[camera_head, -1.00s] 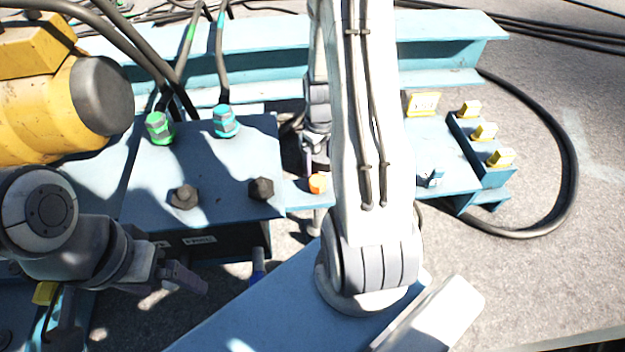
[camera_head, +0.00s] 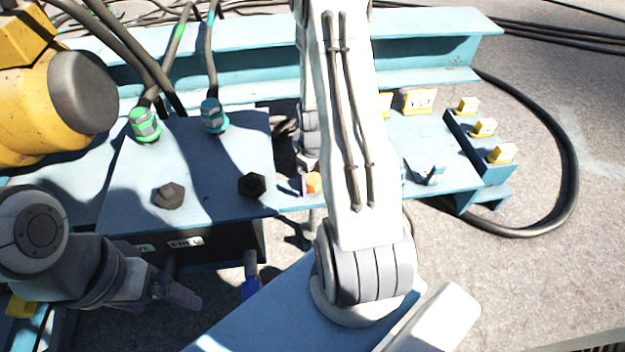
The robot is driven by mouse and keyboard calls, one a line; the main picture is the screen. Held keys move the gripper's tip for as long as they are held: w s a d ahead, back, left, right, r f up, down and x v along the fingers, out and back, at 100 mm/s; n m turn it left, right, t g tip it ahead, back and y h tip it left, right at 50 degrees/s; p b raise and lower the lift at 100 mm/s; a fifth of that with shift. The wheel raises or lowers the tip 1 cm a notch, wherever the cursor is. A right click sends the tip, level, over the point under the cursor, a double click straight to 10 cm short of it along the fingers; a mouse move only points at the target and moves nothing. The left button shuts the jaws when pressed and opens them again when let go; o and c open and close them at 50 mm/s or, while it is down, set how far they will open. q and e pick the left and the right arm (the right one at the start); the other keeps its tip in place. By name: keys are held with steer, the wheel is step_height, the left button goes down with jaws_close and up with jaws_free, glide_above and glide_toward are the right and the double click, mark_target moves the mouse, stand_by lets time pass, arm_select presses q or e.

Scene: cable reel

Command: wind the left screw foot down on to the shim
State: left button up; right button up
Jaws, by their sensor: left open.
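An orange screw head (camera_head: 314,182) with a purple patch at its left sits on the small blue plate at the frame's near edge. Its shaft and foot (camera_head: 313,222) show below the plate, beside my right arm. I cannot make out the shim or any gap under the foot. My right gripper (camera_head: 307,167) points down just above and behind the orange head; its fingertips are too small to read, and my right arm hides part of the area. My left gripper (camera_head: 182,293) is open and empty at the lower left, below the dark front of the blue box, away from the screw.
Dark bolts (camera_head: 252,185) and cable glands, green (camera_head: 145,125) and teal (camera_head: 214,116), stand on the blue box lid. A yellow motor (camera_head: 50,100) is at upper left. Yellow-capped blocks (camera_head: 485,128) and a black cable (camera_head: 572,150) are at right.

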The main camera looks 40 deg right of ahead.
steer(key=c, duration=1.1)
steer(key=m+p, duration=0.2)
steer(key=p, duration=0.1)
steer(key=shift+r, duration=0.2)
steer(key=shift+f+m+p, duration=0.15)
steer(key=shift+m+p, duration=1.25)
steer(key=shift+m, duration=0.4)
steer(key=o, duration=1.4)
steer(key=shift+c, duration=0.2)
step_height(320, 180, up, 10)
steer(key=p, duration=0.5)
steer(key=shift+r, duration=0.2)
